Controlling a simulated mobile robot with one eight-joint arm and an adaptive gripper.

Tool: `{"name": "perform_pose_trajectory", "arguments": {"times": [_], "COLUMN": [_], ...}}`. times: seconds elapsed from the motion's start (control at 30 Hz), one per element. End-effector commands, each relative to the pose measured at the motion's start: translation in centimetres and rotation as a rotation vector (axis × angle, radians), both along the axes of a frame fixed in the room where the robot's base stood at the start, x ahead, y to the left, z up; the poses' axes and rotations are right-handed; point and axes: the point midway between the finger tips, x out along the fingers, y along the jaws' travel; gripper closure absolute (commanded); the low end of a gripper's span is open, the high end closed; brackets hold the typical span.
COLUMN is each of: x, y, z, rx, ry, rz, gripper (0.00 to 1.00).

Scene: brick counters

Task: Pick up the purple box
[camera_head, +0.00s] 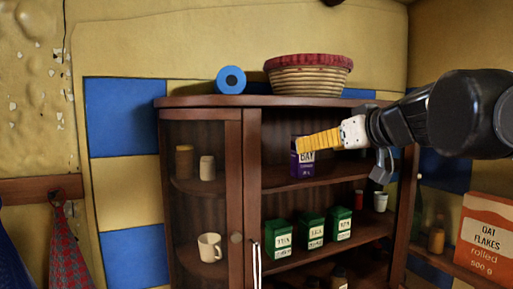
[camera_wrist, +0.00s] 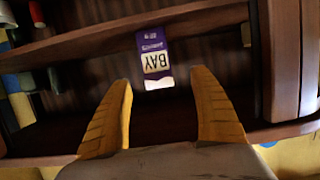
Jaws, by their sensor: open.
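The purple box (camera_head: 302,169), with a white label reading "BAY", stands on the upper shelf of the wooden cabinet. In the wrist view the box (camera_wrist: 154,62) appears upside down, beyond the fingertips and between their lines. My gripper (camera_head: 299,145) reaches in from the right in the head view, and its yellow finger covers part of the box. In the wrist view my gripper (camera_wrist: 161,76) is open, with two yellow fingers spread wide and nothing held between them. I cannot tell exactly how far the box is from the fingertips.
The wooden cabinet (camera_head: 252,180) has a glass door on its left side. Green boxes (camera_head: 312,232) stand on the shelf below. A basket (camera_head: 308,77) and a blue roll (camera_head: 231,80) are on top. An oat flakes box (camera_head: 486,240) is at right. The shelf around the purple box looks clear.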

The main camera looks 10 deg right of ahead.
Motion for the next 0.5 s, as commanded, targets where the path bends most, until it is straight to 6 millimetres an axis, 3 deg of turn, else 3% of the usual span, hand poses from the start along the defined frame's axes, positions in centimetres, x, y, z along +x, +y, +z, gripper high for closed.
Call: {"name": "perform_pose_trajectory", "arguments": {"times": [0.5], "x": [6.2], "y": [1.5], "z": [-2.0], "rx": [0.000], "ry": [0.001], "rz": [0.002], "gripper": [0.28]}}
